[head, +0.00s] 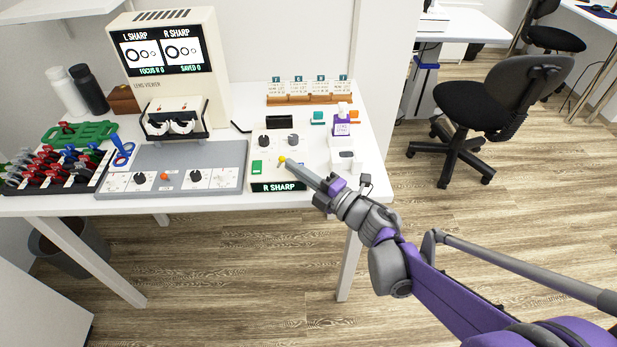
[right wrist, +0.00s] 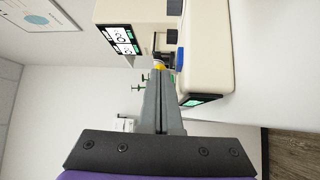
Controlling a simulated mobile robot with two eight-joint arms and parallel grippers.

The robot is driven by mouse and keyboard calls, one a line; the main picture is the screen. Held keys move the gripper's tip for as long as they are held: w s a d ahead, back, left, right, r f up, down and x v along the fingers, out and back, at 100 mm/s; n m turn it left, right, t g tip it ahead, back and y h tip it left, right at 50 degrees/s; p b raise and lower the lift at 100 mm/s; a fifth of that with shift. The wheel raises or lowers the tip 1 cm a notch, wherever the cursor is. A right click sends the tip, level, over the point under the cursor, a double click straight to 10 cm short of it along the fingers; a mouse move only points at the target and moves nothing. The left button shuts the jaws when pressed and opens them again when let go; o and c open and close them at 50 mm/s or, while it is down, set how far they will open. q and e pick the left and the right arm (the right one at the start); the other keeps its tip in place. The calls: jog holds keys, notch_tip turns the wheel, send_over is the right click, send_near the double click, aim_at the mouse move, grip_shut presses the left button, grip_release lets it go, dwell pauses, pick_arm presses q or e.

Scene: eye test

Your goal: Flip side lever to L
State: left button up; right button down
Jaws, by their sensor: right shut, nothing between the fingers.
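The cream control box (head: 262,148) stands near the table's front edge, and its front display (head: 277,186) reads R SHARP. A small yellow knob (head: 282,160), which looks like the lever's tip, shows on the box. My right gripper (head: 289,164) reaches in from the right with shut, empty fingers, their tips right at the yellow knob. In the right wrist view the yellow knob (right wrist: 159,67) sits just beyond the fingertips (right wrist: 160,74). I cannot tell whether they touch it. The lever's shaft is hidden. My left gripper is not in view.
A grey panel (head: 190,157) with dials and an orange knob lies left of the box. The lens viewer (head: 205,85) stands behind, its screen showing L SHARP and R SHARP. A purple bottle (head: 341,124) and a white block (head: 346,161) stand to the right.

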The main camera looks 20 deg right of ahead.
jog(key=shift+w, duration=0.2)
dwell(0.3)
jog(key=shift+a+r+n+p, duration=0.2)
jog(key=shift+n+p, duration=0.1)
jog(key=shift+p, duration=0.2)
jog(key=shift+g, duration=0.3)
